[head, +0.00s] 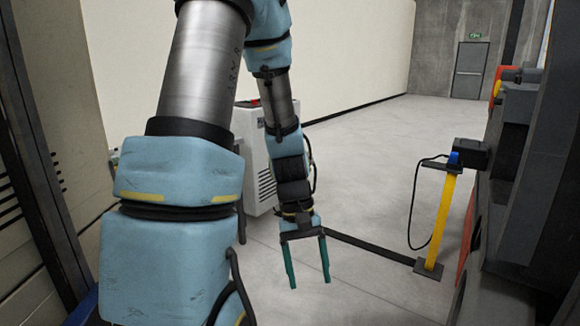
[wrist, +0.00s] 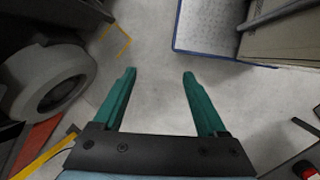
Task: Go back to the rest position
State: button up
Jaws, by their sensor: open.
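My gripper (head: 308,262) hangs from my blue and grey arm in the middle of the head view, with its two green fingers pointing down. The fingers are apart and nothing is between them. In the wrist view my gripper (wrist: 160,78) is also open and empty, above bare grey floor. No copper tube can be made out in either view.
A yellow post (head: 440,222) with a blue top and a black cable stands to the right of my gripper. Dark machinery (head: 530,190) fills the right edge. A white cabinet (head: 262,165) stands behind my arm. Open floor (head: 370,150) stretches toward a grey door (head: 470,70).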

jog(key=w+a+r+m+t+y, duration=0.1)
jog(key=w+a+r+t+y, duration=0.1)
jog(key=a+r+t, duration=0.6)
notch_tip(320, 180, up, 12)
jog(key=a+g+p, duration=0.2)
jog(key=g+p, duration=0.1)
jog(key=p, duration=0.9)
jog(key=shift+a+m+p, duration=0.3)
jog(key=shift+o, duration=0.3)
jog(key=shift+w, duration=0.1)
